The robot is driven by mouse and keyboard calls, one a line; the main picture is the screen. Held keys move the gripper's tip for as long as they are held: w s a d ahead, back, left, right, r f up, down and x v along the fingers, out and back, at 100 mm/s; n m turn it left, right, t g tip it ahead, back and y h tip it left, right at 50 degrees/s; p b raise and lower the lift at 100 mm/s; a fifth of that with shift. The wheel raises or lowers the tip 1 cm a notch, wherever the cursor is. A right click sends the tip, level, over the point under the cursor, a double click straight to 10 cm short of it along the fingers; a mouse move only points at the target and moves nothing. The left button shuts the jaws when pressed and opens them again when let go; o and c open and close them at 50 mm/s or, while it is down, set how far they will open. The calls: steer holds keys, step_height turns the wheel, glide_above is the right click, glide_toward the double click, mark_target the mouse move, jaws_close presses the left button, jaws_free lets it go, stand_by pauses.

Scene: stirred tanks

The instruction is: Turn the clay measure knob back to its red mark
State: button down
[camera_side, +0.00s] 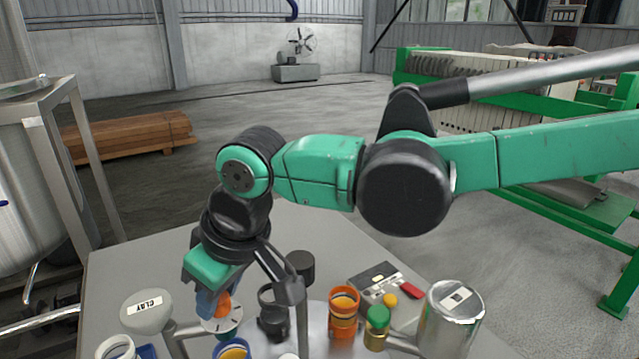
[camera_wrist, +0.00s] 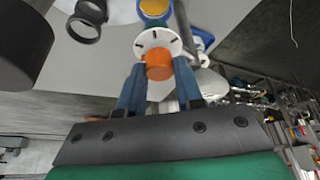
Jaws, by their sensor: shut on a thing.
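The clay measure is a grey rounded vessel (camera_side: 148,312) with a CLAY label at the left of the table in the side view. Near it is an orange knob (camera_side: 223,305) on a white round dial (camera_side: 222,326). My gripper (camera_side: 214,304) reaches down to the knob, its blue fingers shut on it. In the wrist view the orange knob (camera_wrist: 158,66) sits between the fingertips of my gripper (camera_wrist: 159,70), in front of the white dial (camera_wrist: 157,41) with dark marks. I cannot make out a red mark in either view.
An orange cup (camera_side: 343,308), a green-capped jar (camera_side: 377,325), a control box (camera_side: 385,293) and a metal can (camera_side: 451,315) stand right of my gripper. A dark ring holder (camera_side: 272,312) is close beside it. The grey table (camera_side: 125,268) is bare at the back left.

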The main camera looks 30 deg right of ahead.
steer(key=shift+n+y, duration=0.4)
steer(key=shift+n, duration=0.8)
steer(key=shift+g, duration=0.3)
steer(key=c, duration=0.6)
jaws_free()
steer(key=v, duration=0.5)
steer(key=shift+d+r, duration=0.1)
steer(key=shift+r, duration=0.2)
